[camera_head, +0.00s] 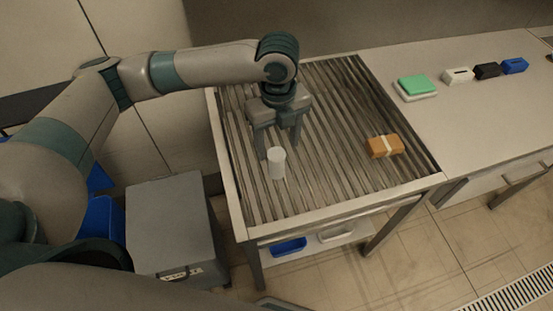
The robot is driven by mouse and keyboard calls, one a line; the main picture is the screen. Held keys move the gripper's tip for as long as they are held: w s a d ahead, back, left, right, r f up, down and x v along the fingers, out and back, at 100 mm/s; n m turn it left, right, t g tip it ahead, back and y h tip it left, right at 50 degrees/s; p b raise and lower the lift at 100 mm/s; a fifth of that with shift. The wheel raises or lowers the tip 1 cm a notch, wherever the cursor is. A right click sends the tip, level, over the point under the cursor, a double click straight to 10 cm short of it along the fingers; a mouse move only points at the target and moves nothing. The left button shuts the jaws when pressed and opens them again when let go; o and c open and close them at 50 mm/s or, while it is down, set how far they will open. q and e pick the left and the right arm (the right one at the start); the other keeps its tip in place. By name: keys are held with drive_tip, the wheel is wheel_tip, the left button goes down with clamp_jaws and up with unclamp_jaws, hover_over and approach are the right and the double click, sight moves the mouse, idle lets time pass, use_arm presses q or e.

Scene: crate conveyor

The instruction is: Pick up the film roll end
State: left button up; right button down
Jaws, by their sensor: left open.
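A white cylinder, which looks like the film roll (277,163), stands upright on the slatted conveyor top near its left front. My left gripper (278,150) comes in from the left and points down just behind and above the roll. Its two fingers are apart, with nothing seen between them. Whether a finger touches the roll cannot be told from this angle. My right gripper is not in view.
A brown box with a pale band (384,146) lies on the right of the roller conveyor (330,206). A side counter (470,115) holds a green-topped block (416,86) and small white, black and blue boxes. A grey cabinet (168,225) stands at left.

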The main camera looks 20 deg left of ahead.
sight(277, 154)
use_arm(q)
drive_tip(key=shift+f, duration=1.6)
drive_tip(key=shift+p, duration=0.3)
drive_tip(key=shift+a+f+p, duration=0.1)
drive_tip(key=shift+f+p, duration=0.4)
wheel_tip(277, 154, down, 3)
drive_tip(key=shift+s+a+f+p, duration=0.1)
drive_tip(key=shift+p, duration=0.6)
drive_tip(key=shift+f, duration=0.5)
drive_tip(key=c, duration=1.1)
